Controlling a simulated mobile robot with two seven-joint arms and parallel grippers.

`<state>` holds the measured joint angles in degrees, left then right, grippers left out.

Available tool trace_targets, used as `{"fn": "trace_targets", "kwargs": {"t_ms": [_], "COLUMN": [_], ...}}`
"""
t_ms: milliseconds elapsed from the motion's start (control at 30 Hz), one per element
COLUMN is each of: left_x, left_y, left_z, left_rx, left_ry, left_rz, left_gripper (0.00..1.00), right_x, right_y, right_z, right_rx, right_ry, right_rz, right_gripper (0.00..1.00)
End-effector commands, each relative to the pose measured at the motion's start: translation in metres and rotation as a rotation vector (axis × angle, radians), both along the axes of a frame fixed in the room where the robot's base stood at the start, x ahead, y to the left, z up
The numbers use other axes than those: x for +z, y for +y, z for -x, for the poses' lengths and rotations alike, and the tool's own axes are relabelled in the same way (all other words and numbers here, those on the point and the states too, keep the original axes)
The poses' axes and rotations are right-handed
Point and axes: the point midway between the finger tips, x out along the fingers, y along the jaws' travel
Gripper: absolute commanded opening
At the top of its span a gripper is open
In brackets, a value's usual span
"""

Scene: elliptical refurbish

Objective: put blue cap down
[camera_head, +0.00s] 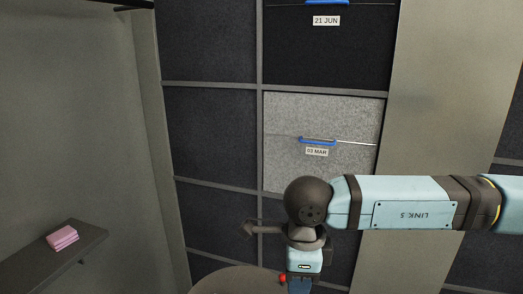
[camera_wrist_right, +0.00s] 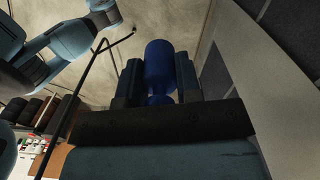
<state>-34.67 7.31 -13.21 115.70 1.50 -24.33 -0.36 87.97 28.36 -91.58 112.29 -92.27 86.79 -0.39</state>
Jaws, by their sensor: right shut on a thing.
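The blue cap (camera_wrist_right: 160,62) is a rounded, dark blue piece at the top middle of the right wrist view. It sits between the two fingers of my right gripper (camera_wrist_right: 159,82), which is shut on it. What lies directly beyond the cap is a plain beige surface, and I cannot tell whether the cap touches it. In the head view my right arm comes in from the right and bends down at the bottom middle; its fingers are cut off or hidden there. My left gripper is in neither view.
A round brown surface (camera_head: 238,281) shows at the bottom of the head view. Behind my arm stands a dark panelled cabinet with a grey speckled front (camera_head: 290,115) and a blue handle (camera_head: 317,140). A shelf (camera_head: 35,268) with a pink stack (camera_head: 62,237) is at left.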

Motion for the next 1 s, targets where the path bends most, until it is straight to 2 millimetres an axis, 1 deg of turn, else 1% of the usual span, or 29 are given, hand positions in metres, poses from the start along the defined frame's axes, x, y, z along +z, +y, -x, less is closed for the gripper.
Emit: {"fn": "trace_targets", "kwargs": {"t_ms": [33,167,300,500,700,900,1000], "left_x": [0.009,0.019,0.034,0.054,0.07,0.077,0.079], "left_y": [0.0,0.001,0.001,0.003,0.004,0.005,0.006], "left_z": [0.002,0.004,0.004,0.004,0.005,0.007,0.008], "left_rx": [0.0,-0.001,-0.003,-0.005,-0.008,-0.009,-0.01], "left_ry": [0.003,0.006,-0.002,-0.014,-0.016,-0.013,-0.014], "left_rz": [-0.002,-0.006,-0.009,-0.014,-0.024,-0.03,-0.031], "left_gripper": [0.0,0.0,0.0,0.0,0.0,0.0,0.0], "right_x": [0.007,0.012,0.016,0.022,0.027,0.028,0.029], "right_y": [-0.01,-0.032,-0.058,-0.096,-0.134,-0.163,-0.171], "right_z": [-0.005,-0.016,-0.025,-0.036,-0.044,-0.047,-0.048], "right_rx": [0.078,0.311,0.563,0.922,1.272,1.536,1.614], "right_ry": [0.001,-0.008,-0.015,-0.025,-0.029,-0.026,-0.025], "right_rz": [-0.001,-0.005,-0.005,0.0,0.01,0.017,0.019], "right_gripper": [0.1,0.1,0.1,0.1,0.1,0.1,0.1]}}
